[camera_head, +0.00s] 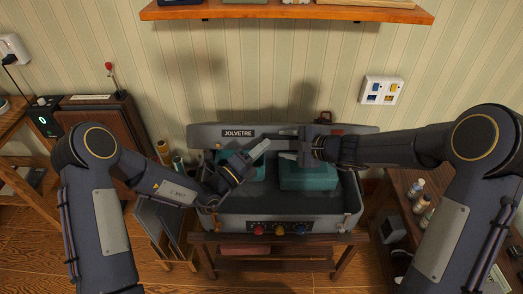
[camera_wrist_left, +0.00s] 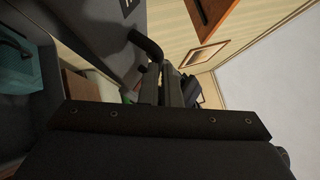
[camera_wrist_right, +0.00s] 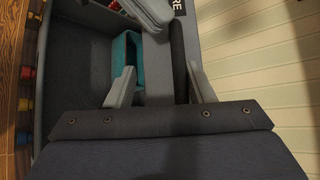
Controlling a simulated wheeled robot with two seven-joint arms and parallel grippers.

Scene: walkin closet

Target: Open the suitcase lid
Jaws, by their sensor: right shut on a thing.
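The grey suitcase (camera_head: 290,222) lies on a low wooden stand with its lid (camera_head: 205,133) raised at the back against the wall side. The lid bears a JOLVETRE label, and its edge also shows in the right wrist view (camera_wrist_right: 222,25). My right gripper (camera_head: 297,146) has its fingers on either side of the lid's dark edge strip and is shut on it. My left gripper (camera_head: 262,150) is over the suitcase's left part, in front of the lid, with its fingers together and nothing seen between them. My arms hide parts of the lid.
A teal box (camera_head: 308,178) and another teal thing lie inside the suitcase. A wooden shelf (camera_head: 290,12) hangs above. A side table with bottles (camera_head: 420,205) stands right. A folded dark panel (camera_head: 160,225) stands left, near a wooden cabinet (camera_head: 105,120).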

